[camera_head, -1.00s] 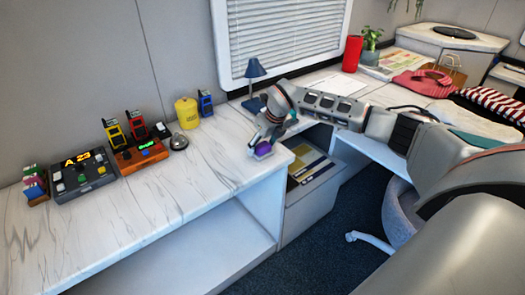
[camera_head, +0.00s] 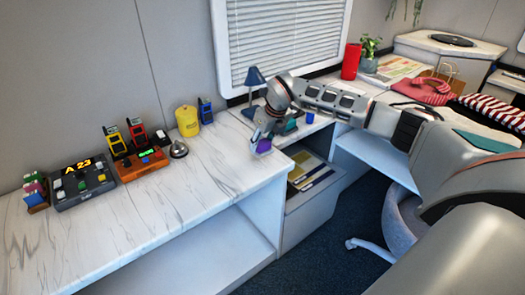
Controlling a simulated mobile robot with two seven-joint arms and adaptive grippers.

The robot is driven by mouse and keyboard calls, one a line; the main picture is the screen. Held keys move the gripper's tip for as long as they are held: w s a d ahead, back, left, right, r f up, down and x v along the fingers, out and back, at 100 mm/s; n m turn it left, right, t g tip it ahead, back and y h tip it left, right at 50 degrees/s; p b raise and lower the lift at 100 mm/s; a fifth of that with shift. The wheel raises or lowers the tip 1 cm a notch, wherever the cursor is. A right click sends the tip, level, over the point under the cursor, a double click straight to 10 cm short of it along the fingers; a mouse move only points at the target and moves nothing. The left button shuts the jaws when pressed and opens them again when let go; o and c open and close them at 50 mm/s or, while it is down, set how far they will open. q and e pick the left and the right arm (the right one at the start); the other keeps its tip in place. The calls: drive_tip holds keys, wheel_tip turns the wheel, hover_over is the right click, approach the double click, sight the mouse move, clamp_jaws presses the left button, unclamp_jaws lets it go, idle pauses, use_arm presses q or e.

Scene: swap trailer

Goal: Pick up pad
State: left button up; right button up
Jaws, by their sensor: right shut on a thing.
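My right gripper (camera_head: 262,138) comes in from the right over the right end of the white marble counter. It is shut on a small purple thing (camera_head: 264,146), which looks like the pad. The purple thing is tilted and pale at its lower edge. It is at the counter's right edge, and the picture is too small to tell how far above the surface it is. The gripper's fingers partly hide it. My left gripper is not in view.
The marble counter (camera_head: 160,222) holds a button box (camera_head: 84,185), an orange device (camera_head: 142,163), a bell (camera_head: 179,149), and a yellow canister (camera_head: 187,121). A blue lamp (camera_head: 254,82) stands behind my gripper. An open drawer (camera_head: 312,198) is below, right of the counter.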

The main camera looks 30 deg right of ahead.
sight(262, 142)
wheel_tip(262, 142, up, 15)
drive_tip(key=p, duration=0.1)
drive_tip(key=shift+r, duration=0.15)
